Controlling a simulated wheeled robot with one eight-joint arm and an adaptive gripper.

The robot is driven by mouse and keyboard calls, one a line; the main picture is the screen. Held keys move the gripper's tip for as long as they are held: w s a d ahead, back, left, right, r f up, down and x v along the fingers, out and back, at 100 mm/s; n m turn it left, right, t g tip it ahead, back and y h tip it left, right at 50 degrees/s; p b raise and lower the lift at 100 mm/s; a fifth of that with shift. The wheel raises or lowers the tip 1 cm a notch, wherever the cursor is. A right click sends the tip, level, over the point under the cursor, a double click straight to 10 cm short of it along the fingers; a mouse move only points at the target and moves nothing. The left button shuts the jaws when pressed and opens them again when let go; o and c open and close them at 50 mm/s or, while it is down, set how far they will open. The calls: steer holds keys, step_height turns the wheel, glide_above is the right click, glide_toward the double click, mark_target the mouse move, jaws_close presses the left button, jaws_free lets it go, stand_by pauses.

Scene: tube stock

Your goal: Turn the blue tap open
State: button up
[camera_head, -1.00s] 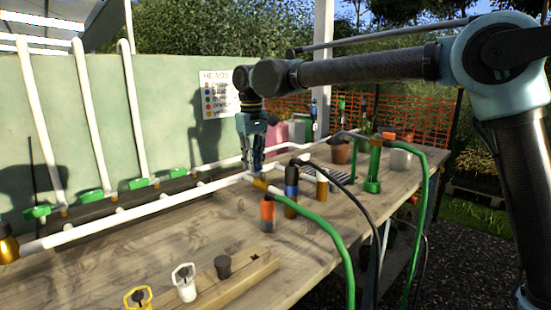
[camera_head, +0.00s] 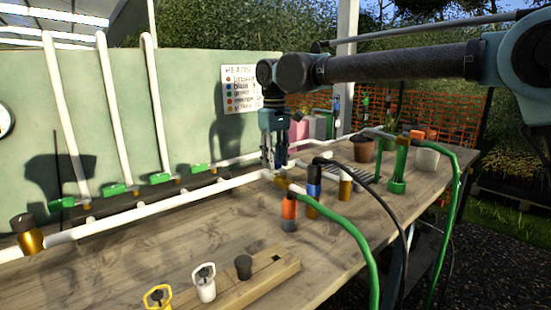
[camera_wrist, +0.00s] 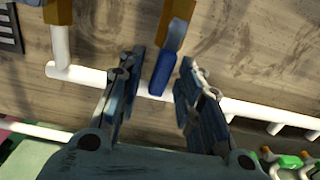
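The blue tap shows in the wrist view as a blue lever (camera_wrist: 166,68) on a brown-orange body at the top. It lies across the white pipe (camera_wrist: 75,74). My gripper (camera_wrist: 158,72) is open, with one finger on each side of the lever and gaps showing on both sides. In the head view my gripper (camera_head: 274,163) points down at the white pipe on the bench, and its fingers largely hide the tap.
Green taps (camera_head: 160,178) line the back pipe. Orange (camera_head: 289,212) and blue-banded (camera_head: 313,186) fittings stand close to the right of my gripper, beside a green hose (camera_head: 350,235) and black hose. A wooden rack (camera_head: 255,278) is in front.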

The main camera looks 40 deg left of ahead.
mark_target(275, 161)
steer(key=shift+s+a, duration=0.1)
steer(key=shift+s, duration=0.1)
steer(key=shift+r, duration=0.5)
step_height(275, 161, up, 11)
steer(key=shift+w, duration=0.15)
